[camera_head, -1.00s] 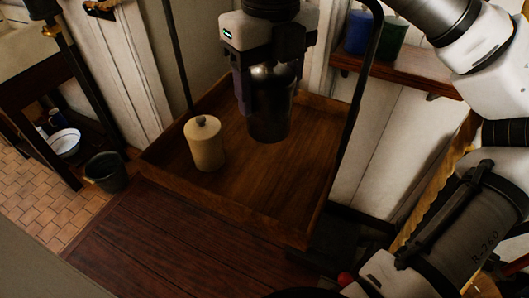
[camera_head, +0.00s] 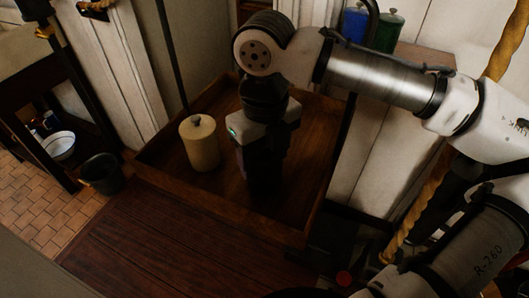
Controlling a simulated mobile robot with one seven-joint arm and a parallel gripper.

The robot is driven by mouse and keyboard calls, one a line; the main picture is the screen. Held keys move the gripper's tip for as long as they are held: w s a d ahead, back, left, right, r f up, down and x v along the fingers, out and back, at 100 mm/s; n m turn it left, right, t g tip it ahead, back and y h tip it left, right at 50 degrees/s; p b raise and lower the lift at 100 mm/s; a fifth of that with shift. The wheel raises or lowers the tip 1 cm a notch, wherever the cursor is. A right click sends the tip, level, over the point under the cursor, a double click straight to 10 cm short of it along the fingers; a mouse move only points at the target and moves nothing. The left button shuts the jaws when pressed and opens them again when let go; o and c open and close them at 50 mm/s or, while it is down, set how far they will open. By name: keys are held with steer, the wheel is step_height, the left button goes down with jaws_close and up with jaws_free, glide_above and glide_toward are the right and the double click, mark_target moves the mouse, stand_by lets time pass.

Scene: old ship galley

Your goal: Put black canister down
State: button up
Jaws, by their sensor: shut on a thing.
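My gripper (camera_head: 262,176) points down into a wooden tray (camera_head: 225,224) with raised sides, right of the middle of its floor. It is shut on the black canister, a dark, shiny cylinder in the earlier view. Now the gripper's dark body and fingers hide the canister almost wholly, and its outline merges with them. I cannot tell whether its base touches the tray floor. A cream canister (camera_head: 200,147) with a dark lid knob stands upright in the tray, just left of my gripper and apart from it.
Blue (camera_head: 355,32) and green (camera_head: 389,34) canisters stand on a wall shelf at upper right. A black bucket (camera_head: 102,174) and a white bowl (camera_head: 60,145) are at left. Dark planks (camera_head: 150,240) lie in front of the tray. A dark upright post rises at the tray's back left.

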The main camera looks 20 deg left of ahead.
steer(key=shift+f, duration=0.15)
steer(key=o, duration=1.3)
step_height(320, 180, up, 12)
steer(key=shift+r, duration=0.2)
